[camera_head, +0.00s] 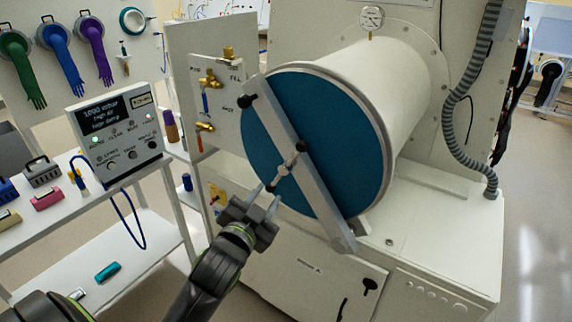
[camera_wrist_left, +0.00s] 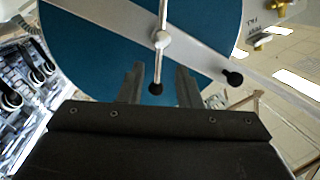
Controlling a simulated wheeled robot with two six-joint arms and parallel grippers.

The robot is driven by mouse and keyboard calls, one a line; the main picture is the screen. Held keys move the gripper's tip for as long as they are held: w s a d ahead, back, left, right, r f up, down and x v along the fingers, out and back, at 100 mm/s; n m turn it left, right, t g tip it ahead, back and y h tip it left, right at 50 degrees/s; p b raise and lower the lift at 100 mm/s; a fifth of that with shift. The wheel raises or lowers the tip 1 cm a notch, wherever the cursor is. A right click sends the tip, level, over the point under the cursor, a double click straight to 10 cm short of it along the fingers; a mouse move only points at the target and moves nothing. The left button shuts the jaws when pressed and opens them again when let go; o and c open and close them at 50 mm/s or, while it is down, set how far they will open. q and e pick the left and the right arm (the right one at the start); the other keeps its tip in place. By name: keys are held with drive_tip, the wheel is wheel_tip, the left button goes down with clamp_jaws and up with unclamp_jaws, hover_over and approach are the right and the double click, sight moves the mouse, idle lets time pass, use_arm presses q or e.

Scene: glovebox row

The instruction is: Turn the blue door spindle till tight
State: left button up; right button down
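The blue door (camera_head: 262,135) is the round end of the white cylinder. A grey bar (camera_head: 320,205) crosses it on a slant. At its middle sits the spindle (camera_head: 285,169), a silver hub with a thin cross handle and black end knobs; it also shows in the left wrist view (camera_wrist_left: 162,39). My left gripper (camera_head: 268,196) is in front of the door, below the hub. In the left wrist view its fingers (camera_wrist_left: 158,90) are apart, with the handle's lower black knob appearing between them. I cannot tell whether they touch it. My right gripper is out of view.
A valve panel (camera_head: 208,105) with brass fittings stands left of the door. A control box (camera_head: 115,130) sits on a white shelf unit at the left. A black bar knob (camera_head: 246,101) sticks out at the bar's upper end. A grey hose (camera_head: 455,110) hangs right.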

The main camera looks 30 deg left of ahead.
sight(285, 169)
use_arm(q)
drive_tip(key=w+p, duration=0.1)
drive_tip(key=w, duration=0.3)
drive_tip(key=w+a+p, duration=0.1)
drive_tip(key=w, duration=0.3)
drive_tip(key=w+a, duration=0.1)
drive_tip(key=w, duration=0.3)
drive_tip(key=shift+w+p, duration=0.2)
drive_tip(key=shift+p, duration=0.2)
clamp_jaws()
